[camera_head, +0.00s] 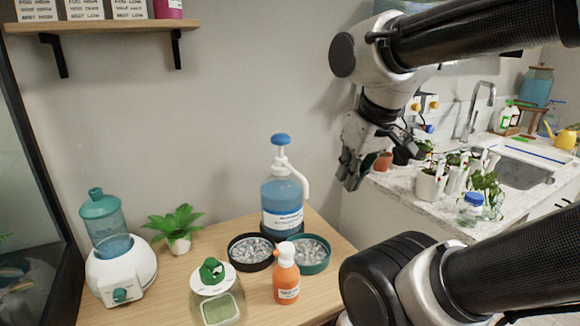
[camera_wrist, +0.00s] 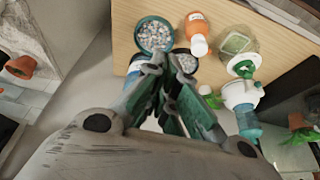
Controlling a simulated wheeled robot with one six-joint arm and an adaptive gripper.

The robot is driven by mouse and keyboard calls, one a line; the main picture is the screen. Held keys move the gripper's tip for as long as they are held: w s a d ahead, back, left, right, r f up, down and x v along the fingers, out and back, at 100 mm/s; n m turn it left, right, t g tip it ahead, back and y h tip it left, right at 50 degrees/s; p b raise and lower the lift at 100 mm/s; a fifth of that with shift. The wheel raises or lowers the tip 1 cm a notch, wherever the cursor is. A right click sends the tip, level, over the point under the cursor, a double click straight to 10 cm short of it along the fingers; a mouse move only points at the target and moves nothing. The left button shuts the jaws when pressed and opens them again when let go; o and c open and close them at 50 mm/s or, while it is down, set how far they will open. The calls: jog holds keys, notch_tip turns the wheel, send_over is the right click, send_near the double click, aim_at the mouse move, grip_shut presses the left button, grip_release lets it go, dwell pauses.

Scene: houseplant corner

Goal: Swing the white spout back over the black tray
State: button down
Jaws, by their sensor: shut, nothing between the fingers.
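The white spout (camera_head: 304,184) tops a clear bottle of blue liquid (camera_head: 283,207) with a blue cap. It curves to the right and hangs down on the side of the teal-rimmed tray (camera_head: 326,262), which holds pale pebbles. The black tray (camera_head: 231,250), also with pebbles, stands left of it in front of the bottle. My gripper (camera_head: 350,172) is shut and empty, above and right of the spout and apart from it. In the wrist view my gripper (camera_wrist: 170,66) partly covers the black tray, and the teal-rimmed tray (camera_wrist: 139,36) shows beyond it. I cannot make out the spout there.
An orange bottle (camera_head: 286,275) and a green-lidded jar (camera_head: 216,292) stand in front of the trays. A small plant (camera_head: 178,228) and a white-and-teal dispenser (camera_head: 122,270) are at left. A counter with potted plants (camera_head: 430,184) is at right. Air above the trays is clear.

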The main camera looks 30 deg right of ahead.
jog(key=c, duration=1.7)
grip_release()
jog(key=shift+a+f, duration=0.1)
jog(key=shift+f, duration=0.1)
jog(key=shift+o, duration=1)
jog(key=shift+w+a+f+g, duration=0.15)
jog(key=shift+w+f+g, duration=0.25)
jog(key=shift+w, duration=0.2)
jog(key=shift+w+a+f+g, duration=0.15)
jog(key=shift+w+f+g, duration=0.2)
jog(key=shift+w, duration=0.2)
jog(key=g+h, duration=0.2)
jog(key=g, duration=0.1)
send_near(295, 171)
jog(key=f, duration=0.2)
jog(key=d+f, duration=0.1)
jog(key=f, duration=0.5)
jog(key=shift+s+d, duration=0.1)
jog(key=shift+d, duration=0.15)
